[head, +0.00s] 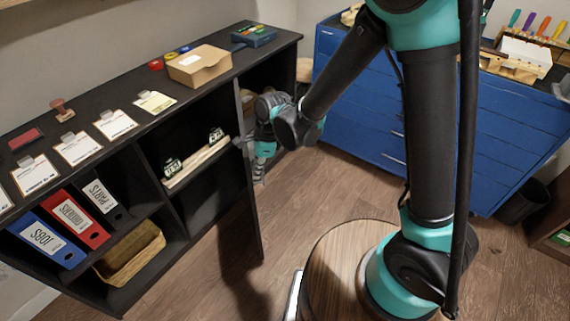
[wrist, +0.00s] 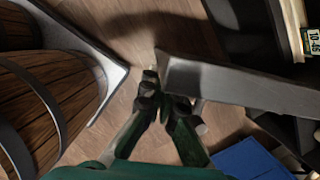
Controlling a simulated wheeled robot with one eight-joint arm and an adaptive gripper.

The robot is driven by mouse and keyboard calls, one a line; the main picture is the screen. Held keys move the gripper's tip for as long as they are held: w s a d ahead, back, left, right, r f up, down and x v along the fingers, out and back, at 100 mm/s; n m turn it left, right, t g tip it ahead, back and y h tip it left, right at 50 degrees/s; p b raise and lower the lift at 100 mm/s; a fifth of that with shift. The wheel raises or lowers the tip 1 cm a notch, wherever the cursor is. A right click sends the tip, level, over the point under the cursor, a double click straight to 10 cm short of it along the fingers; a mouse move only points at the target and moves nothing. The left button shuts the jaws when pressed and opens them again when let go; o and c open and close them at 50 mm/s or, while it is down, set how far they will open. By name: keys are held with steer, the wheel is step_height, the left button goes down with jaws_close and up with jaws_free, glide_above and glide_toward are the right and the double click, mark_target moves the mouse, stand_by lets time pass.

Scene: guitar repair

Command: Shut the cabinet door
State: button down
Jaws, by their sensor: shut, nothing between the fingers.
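The cabinet door (head: 250,205) is a thin dark panel that stands open, jutting out from the black cabinet (head: 140,165) and seen nearly edge-on in the head view. A small handle shows near its upper part. In the wrist view the door (wrist: 235,82) appears as a grey edge running from the middle to the right. My gripper (head: 259,172) is just right of the door in the head view. In the wrist view my gripper (wrist: 158,85) is shut and empty, with its fingertips close to the door's end. I cannot tell whether they touch it.
Binders, a wicker basket (head: 130,250) and small devices sit on the cabinet shelves. Clipboards and a cardboard box (head: 199,65) lie on top. A blue drawer chest (head: 380,110) stands at the back right. Wooden floor (head: 300,190) lies between chest and door.

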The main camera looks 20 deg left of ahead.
steer(key=s+a, duration=0.2)
steer(key=a, duration=1.5)
steer(key=s+a+m, duration=0.1)
steer(key=s+a, duration=0.1)
steer(key=a, duration=1.5)
steer(key=shift+s, duration=0.25)
steer(key=shift+a, duration=0.1)
